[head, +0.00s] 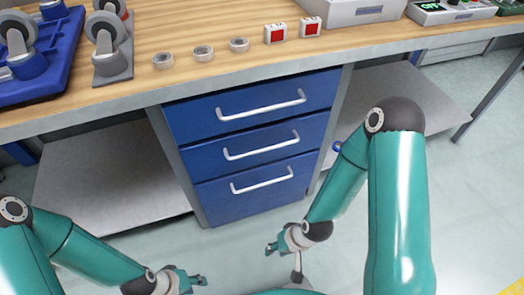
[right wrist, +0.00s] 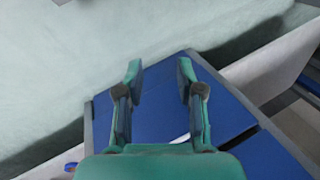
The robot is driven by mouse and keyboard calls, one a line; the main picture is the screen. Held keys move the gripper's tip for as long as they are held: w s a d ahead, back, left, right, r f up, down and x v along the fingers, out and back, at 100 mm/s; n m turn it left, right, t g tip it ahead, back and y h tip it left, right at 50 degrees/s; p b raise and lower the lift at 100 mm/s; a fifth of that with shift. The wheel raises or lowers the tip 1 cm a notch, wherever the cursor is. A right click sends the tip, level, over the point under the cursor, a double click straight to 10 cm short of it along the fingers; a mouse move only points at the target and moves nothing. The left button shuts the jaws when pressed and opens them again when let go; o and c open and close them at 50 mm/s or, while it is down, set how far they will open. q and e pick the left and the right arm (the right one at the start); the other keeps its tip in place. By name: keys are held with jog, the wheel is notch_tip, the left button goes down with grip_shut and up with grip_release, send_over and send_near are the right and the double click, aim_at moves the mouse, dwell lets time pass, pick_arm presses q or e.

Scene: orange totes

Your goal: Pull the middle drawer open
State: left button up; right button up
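The middle drawer (head: 208,162) is blue with a white bar handle (head: 262,146). It sits between the top drawer (head: 200,113) and the bottom drawer (head: 218,205), and all three look shut in the head view. My right gripper (head: 272,247) is low in front of the cabinet, below the handles in the picture and apart from them. The right wrist view shows it open and empty (right wrist: 158,82), facing blue drawer fronts, with a sliver of white handle (right wrist: 181,138) partly hidden by the gripper. My left gripper (head: 203,280) is low at the left of the cabinet; its finger gap is unclear.
The wooden worktop (head: 180,25) above the drawers carries a blue tray (head: 60,75) with casters, several metal rings, two red-marked blocks (head: 290,31) and a grey bin (head: 350,10). Grey shelves (head: 105,180) flank the cabinet. The floor in front is clear.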

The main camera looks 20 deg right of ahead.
jog(key=w+d+r+m+t+b, duration=0.1)
jog(key=w+d+m+t+b, duration=0.25)
jog(key=w, duration=0.35)
jog(key=m+t+y+b, duration=0.3)
jog(key=m+t+b, duration=0.5)
jog(key=b, duration=0.9)
send_near(263, 149)
jog(key=shift+n+t, duration=0.25)
jog(key=shift+t, duration=0.4)
jog(key=shift+f+p+x, duration=0.25)
jog(key=shift+p+x, duration=1.45)
jog(key=shift+f+p+x, duration=0.3)
jog(key=shift+p+x, duration=1.4)
jog(key=shift+p, duration=0.05)
jog(key=shift+f+p+x, duration=0.25)
jog(key=shift+p+x, duration=1.45)
jog(key=shift+s, duration=0.15)
jog(key=shift+c, duration=0.3)
jog(key=shift+f, duration=0.1)
grip_shut()
